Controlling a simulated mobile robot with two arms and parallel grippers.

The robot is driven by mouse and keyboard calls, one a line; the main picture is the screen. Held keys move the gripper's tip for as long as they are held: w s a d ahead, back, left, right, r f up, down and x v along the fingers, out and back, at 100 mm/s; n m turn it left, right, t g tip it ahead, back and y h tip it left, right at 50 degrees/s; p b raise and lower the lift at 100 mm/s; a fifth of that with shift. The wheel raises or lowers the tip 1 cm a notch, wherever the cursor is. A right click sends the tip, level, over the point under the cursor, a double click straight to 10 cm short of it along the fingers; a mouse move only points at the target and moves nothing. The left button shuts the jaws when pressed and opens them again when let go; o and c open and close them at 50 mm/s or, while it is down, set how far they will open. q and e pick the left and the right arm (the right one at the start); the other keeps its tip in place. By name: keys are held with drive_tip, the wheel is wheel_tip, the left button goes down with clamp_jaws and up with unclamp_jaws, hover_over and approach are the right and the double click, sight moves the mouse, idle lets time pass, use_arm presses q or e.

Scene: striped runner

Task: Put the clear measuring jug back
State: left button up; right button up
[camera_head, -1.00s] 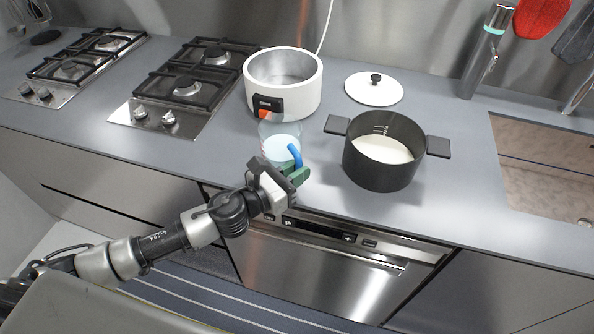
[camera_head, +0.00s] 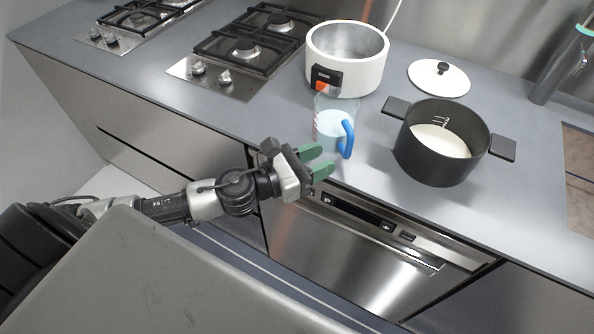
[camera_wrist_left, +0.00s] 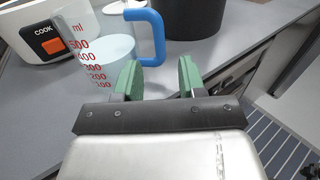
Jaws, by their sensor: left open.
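The clear measuring jug (camera_head: 330,128) stands upright on the grey counter near its front edge, in front of the white cooker. It has red markings, a blue handle on its right side and pale contents. In the left wrist view the jug (camera_wrist_left: 98,60) is at the upper left, with its blue handle (camera_wrist_left: 157,40) just beyond the fingers. My left gripper (camera_head: 318,161) is open and empty, with green fingers just in front of the jug and apart from the handle. In the left wrist view the gripper (camera_wrist_left: 158,80) has a clear gap between its fingers. My right gripper is not in view.
The white cooker (camera_head: 372,68) is behind the jug. A black pot (camera_head: 432,170) with white contents stands to its right. A white lid (camera_head: 455,82) lies behind the pot. Gas hobs (camera_head: 215,85) are at the left. Counter left of the jug is clear.

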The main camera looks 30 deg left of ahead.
use_arm(q)
drive_tip(key=b+v, duration=0.2)
drive_tip(key=v, duration=0.3)
drive_tip(key=shift+s, duration=0.1)
idle(0.4)
